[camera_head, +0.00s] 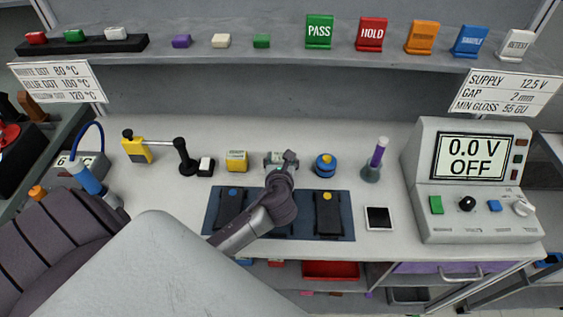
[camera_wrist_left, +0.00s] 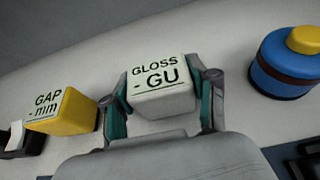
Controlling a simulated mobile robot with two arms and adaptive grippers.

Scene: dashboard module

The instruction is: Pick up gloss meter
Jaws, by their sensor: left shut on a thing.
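The gloss meter (camera_wrist_left: 165,100) is a small white block with "GLOSS - GU" on its top, seen in the left wrist view. My left gripper (camera_wrist_left: 162,108) has its two teal-padded fingers on either side of the block and is shut on it. In the head view my left gripper (camera_head: 283,160) reaches over the bench, and most of the gloss meter is hidden behind it. I cannot tell whether the block is lifted off the bench. My right gripper is not in view.
The yellow gap meter (camera_head: 237,161) stands left of the gripper and a blue pot with a yellow top (camera_head: 325,165) stands right. A dark mat (camera_head: 346,207) with black modules lies in front. A power supply (camera_head: 475,225) stands at the right. The shelf (camera_head: 280,54) runs behind.

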